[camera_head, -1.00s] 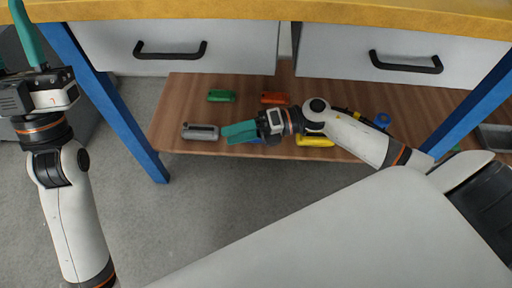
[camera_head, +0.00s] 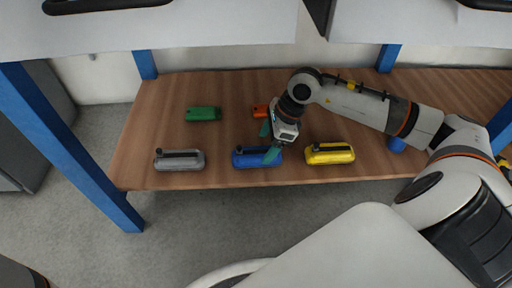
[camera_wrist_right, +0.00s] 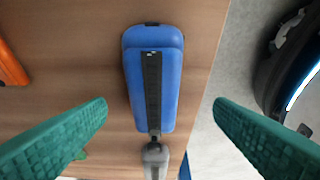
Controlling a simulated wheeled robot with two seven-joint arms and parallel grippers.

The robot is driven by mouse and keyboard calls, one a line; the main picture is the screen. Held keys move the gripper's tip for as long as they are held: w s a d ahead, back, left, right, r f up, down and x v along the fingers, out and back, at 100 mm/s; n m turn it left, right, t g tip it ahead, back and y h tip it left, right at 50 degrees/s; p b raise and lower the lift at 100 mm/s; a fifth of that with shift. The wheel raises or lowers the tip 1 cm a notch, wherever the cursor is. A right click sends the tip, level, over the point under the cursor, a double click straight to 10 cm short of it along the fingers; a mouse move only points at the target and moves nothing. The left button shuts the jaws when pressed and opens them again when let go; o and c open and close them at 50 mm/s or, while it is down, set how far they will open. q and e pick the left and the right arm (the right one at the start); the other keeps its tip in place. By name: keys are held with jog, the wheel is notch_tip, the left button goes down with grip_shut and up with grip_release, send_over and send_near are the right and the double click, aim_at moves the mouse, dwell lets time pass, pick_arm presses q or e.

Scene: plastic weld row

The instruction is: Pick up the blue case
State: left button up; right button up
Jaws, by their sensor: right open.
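The blue case (camera_head: 246,161) with a black handle strip lies on the wooden shelf (camera_head: 228,130) near its front edge, between the grey and yellow cases. My right gripper (camera_head: 269,142) is open and empty above it; one teal finger covers part of the case's right half in the head view. In the right wrist view the blue case (camera_wrist_right: 140,85) lies lengthwise in the gap between the open fingers (camera_wrist_right: 161,107), with room on both sides. I cannot tell the height gap exactly. My left gripper is outside the head view.
A grey case (camera_head: 180,164) and a yellow case (camera_head: 330,158) flank the blue one along the front. Blue table legs (camera_head: 75,150) and drawers (camera_head: 150,30) above bound the shelf.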

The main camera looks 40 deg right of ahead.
aim_at(257, 152)
jog(key=b+x, duration=0.2)
jog(key=w+b+x, duration=0.1)
jog(key=b+x, duration=0.2)
jog(key=shift+a+f, duration=0.2)
jog(key=shift+a, duration=0.05)
jog(key=shift+r, duration=0.1)
jog(key=c, duration=1.1)
jog(key=shift+r, duration=0.1)
notch_tip(257, 152, up, 10)
jog(key=p, duration=0.7)
jog(key=shift+p, duration=0.3)
